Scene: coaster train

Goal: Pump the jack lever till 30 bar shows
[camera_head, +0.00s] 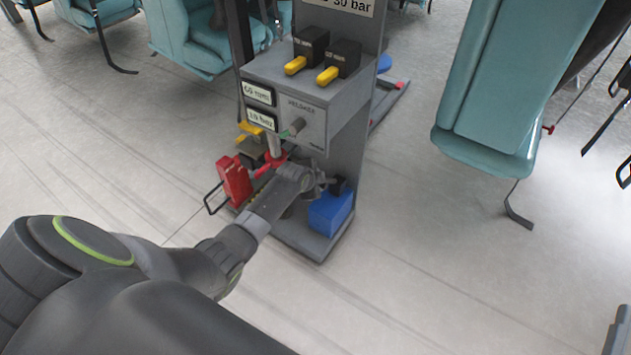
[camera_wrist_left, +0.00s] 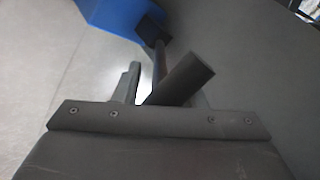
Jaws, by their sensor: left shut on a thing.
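The grey jack stand (camera_head: 346,130) stands on the floor at the upper middle of the head view. Its lower display (camera_head: 261,120) appears to read 19 bar, though the digits are small. A label (camera_head: 342,5) at the top, partly cut off, ends in "30 bar". My left gripper (camera_head: 316,184) is low at the stand's front, beside the blue box (camera_head: 331,211). In the left wrist view its jaws (camera_wrist_left: 160,92) are shut around a dark bar (camera_wrist_left: 184,80), which looks like the lever. The lever's far end is largely hidden.
Two yellow-handled black switches (camera_head: 326,74) sit on the stand's top. A red part (camera_head: 234,180) with a wire loop stands left of my gripper. Teal seats (camera_head: 495,85) stand at right and others at upper left. The floor in front is clear.

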